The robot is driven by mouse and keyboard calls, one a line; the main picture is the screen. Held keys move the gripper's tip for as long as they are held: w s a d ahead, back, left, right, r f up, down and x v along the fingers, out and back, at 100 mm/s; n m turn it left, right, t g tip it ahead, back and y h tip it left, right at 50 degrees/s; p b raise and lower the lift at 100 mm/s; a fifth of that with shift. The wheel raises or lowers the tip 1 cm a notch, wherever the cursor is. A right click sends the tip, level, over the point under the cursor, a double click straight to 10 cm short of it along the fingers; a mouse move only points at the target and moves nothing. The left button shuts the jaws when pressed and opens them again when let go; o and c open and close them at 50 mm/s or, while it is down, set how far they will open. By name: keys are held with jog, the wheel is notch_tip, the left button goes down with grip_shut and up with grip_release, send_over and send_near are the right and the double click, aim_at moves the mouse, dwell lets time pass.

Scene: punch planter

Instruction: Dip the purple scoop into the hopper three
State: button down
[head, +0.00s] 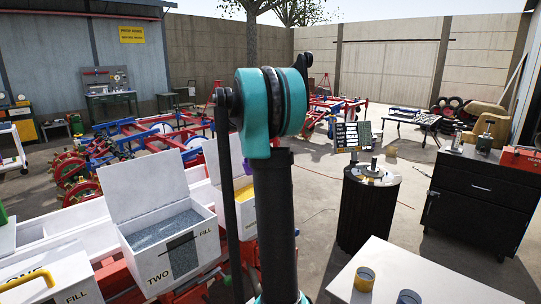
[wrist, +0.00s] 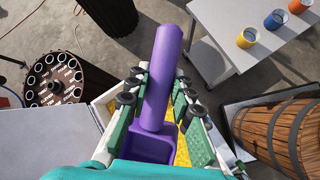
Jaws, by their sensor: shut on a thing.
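In the wrist view my gripper (wrist: 157,98) is shut on the purple scoop (wrist: 165,70). The scoop's handle points up and away between the fingers, and its square bowl (wrist: 148,147) is at the lower middle. Yellow grain (wrist: 183,152) shows around and below the bowl; I cannot tell whether the bowl touches it. In the head view a white hopper with yellow grain (head: 246,194) stands behind my arm, its label hidden.
A white table (head: 440,280) at the front right carries a yellow cup (head: 364,279) and a blue cup (head: 408,297). A black ribbed drum (head: 366,215) and a black cabinet (head: 478,205) stand farther back. A wooden barrel (wrist: 282,128) is at the right in the wrist view.

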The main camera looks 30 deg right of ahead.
jog(key=shift+w+a+f+n+g+h, duration=0.1)
jog(key=shift+w+a+f+g+h, duration=0.1)
jog(key=shift+a+h, duration=0.25)
jog(key=shift+w+a+f+n+g+h, duration=0.15)
jog(key=shift+w+a+h, duration=0.15)
jog(key=shift+h, duration=0.25)
jog(key=shift+w+a+f+n+g+h, duration=0.1)
jog(key=shift+w+a+f+g+h, duration=0.05)
jog(key=shift+a+h, duration=0.35)
jog(key=shift+f, duration=4.85)
jog(key=shift+s+d+r, duration=0.1)
jog(key=shift+d+r, duration=0.05)
jog(key=shift+r, duration=2.25)
jog(key=shift+s+d+r, duration=0.1)
jog(key=shift+r, duration=2.3)
jog(key=shift+s+d+y, duration=0.25)
jog(key=shift+d+y, duration=0.2)
jog(key=shift+y, duration=0.05)
jog(key=y, duration=0.1)
jog(key=d+t+y, duration=0.1)
jog(key=y, duration=0.1)
jog(key=s+d+f+m+t+y, duration=0.1)
jog(key=y, duration=0.1)
jog(key=shift+s+d, duration=0.1)
jog(key=shift+d, duration=0.15)
